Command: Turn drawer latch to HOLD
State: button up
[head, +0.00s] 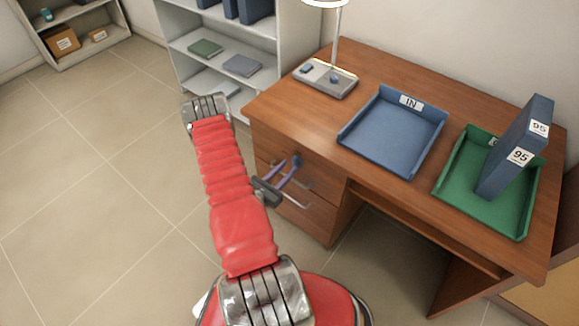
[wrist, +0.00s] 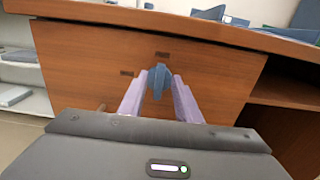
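The blue drawer latch (wrist: 160,82) is on the wooden drawer front (wrist: 215,85) of the desk, its handle looking roughly upright in the wrist view. Two small dark plates sit by it, one above (wrist: 162,54) and one to its left (wrist: 127,73); I cannot read them. In the head view the latch (head: 297,160) is at the upper drawer, partly hidden by my fingers. My gripper (wrist: 160,80) has its purple fingers on either side of the latch. The fingers look apart, with narrow gaps beside the handle. Any contact at the fingertips is unclear.
The desktop holds a lamp (head: 326,78), a blue IN tray (head: 385,140) and a green tray (head: 470,205) with a blue binder (head: 515,148). A lower drawer (head: 305,215) is below. White shelves (head: 215,45) stand behind. The floor at left is clear.

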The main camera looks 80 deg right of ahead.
aim_at(295, 163)
jog(key=shift+x, duration=1.15)
jog(key=shift+c, duration=0.2)
grip_shut()
